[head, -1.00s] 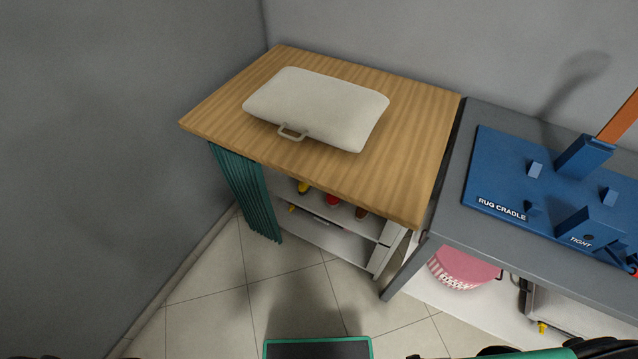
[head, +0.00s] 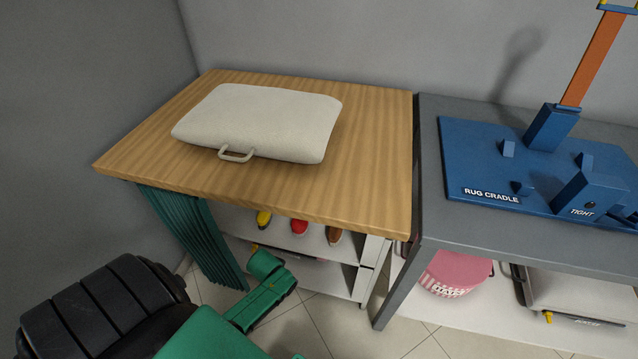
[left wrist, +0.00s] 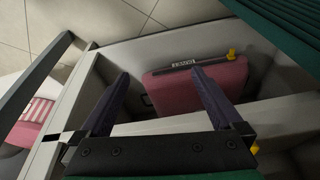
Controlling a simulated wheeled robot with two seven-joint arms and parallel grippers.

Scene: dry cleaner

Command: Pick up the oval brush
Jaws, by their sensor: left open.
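I cannot make out an oval brush in either view. A pale cushion-like pad (head: 262,118) with a small loop handle lies on the wooden table (head: 375,185) in the head view. Whether anything lies under it is hidden. My left gripper (left wrist: 161,74) is open and empty in the left wrist view. Its dark fingers point into a light shelf unit, in front of a pink-red box (left wrist: 190,82) with a label and a yellow tab. In the head view my green and black left arm is low at the left, beside the table's front. My right gripper is out of view.
A green curtain (head: 195,235) hangs under the table's left side. The shelf (head: 290,238) holds yellow, red and brown items. A grey bench (head: 432,190) at right carries a blue rug cradle (head: 450,160). A pink basket (head: 455,272) sits below. The tabletop's right part is bare.

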